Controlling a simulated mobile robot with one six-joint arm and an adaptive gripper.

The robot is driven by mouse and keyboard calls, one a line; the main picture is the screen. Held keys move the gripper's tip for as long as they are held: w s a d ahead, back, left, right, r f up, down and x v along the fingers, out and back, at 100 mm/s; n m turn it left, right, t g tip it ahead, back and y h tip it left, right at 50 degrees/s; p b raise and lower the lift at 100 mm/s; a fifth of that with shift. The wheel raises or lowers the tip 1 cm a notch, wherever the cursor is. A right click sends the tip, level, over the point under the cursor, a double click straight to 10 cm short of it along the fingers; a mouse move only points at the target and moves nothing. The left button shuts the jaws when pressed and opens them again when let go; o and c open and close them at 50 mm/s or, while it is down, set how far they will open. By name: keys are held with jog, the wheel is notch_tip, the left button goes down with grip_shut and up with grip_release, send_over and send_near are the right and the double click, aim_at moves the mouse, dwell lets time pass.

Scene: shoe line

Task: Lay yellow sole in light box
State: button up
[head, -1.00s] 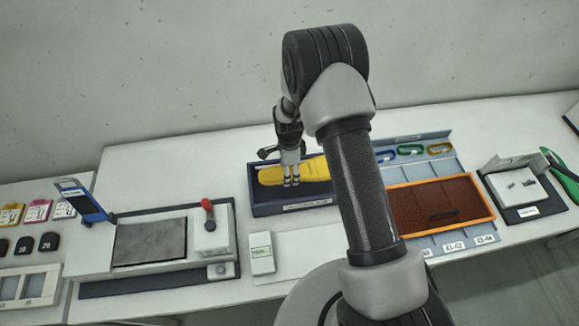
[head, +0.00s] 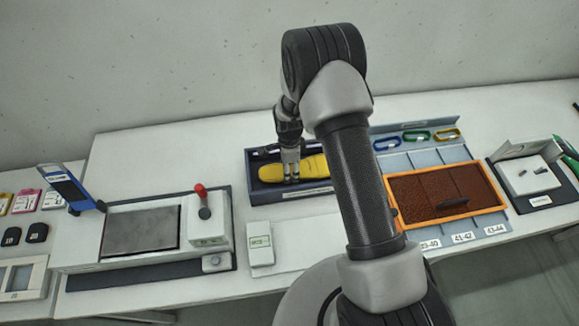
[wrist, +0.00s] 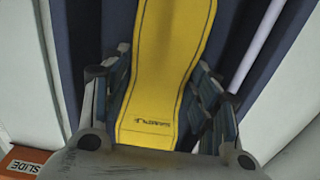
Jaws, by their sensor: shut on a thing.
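The yellow sole (head: 312,166) lies in a dark blue tray (head: 262,197) at the back middle of the bench. My gripper (head: 291,177) points down over the sole's left part, its fingers shut on it. In the wrist view the sole (wrist: 165,62) runs between the two fingers (wrist: 160,105), with a small dark print near its lower end. It appears low in the tray; whether it touches the floor I cannot tell. I cannot tell for certain which station is the light box. My arm hides the sole's right end.
A press-like station (head: 141,230) with a grey plate and red lever (head: 202,195) stands left. A small white box (head: 260,243) stands in front of the tray. Right are an orange-rimmed brown tray (head: 447,215) and an open white case (head: 525,175). Bare bench lies behind the station.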

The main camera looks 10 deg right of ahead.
jog(key=o, duration=1.3)
jog(key=shift+r, duration=0.15)
notch_tip(320, 180, up, 12)
jog(key=shift+s, duration=0.1)
